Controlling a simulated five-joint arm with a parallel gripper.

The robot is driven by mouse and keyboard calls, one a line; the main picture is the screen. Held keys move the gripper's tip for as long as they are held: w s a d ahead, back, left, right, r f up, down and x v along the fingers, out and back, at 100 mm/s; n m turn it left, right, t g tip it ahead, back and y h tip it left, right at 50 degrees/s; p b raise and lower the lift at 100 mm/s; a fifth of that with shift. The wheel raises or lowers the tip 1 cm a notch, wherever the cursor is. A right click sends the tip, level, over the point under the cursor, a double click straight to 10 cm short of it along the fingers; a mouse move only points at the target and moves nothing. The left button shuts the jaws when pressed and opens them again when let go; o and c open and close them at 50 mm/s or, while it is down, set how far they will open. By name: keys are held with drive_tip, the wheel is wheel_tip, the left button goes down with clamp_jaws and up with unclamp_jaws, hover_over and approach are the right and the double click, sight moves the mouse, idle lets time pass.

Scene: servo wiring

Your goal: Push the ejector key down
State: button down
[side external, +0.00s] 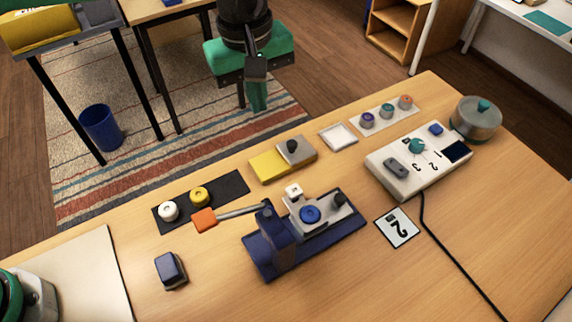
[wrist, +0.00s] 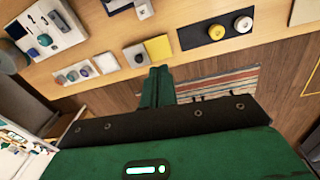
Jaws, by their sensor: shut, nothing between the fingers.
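My gripper (side external: 257,100) is shut and empty, held high beyond the far edge of the wooden table, above the floor. Its green fingers (wrist: 160,82) also point toward the table edge in the wrist view. A dark blue fixture (side external: 262,256) stands mid-table, with a grey carriage, a round blue knob (side external: 310,214), a small white marked block (side external: 293,190), a dark knob (side external: 339,199) and an orange-handled lever (side external: 204,219). No part is labelled as the ejector key, so I cannot tell which one it is. My gripper touches none of them.
A yellow and grey block (side external: 268,167) and a white square tray (side external: 338,136) lie near the far edge. A black strip (side external: 229,186) holds white and yellow rings. A control box (side external: 420,178) with a trailing cable, a numbered card (side external: 397,228) and a lidded pot (side external: 476,122) stand right.

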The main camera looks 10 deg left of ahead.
drive_tip(key=n, duration=0.1)
hover_over(294, 190)
wheel_tip(294, 190, down, 4)
drive_tip(key=shift+f, duration=0.1)
wheel_tip(294, 190, down, 14)
idle(1.1)
drive_tip(key=shift+f, duration=0.1)
drive_tip(key=shift+f, duration=1.3)
wheel_tip(294, 190, up, 15)
drive_tip(key=shift+f, duration=0.1)
idle(0.7)
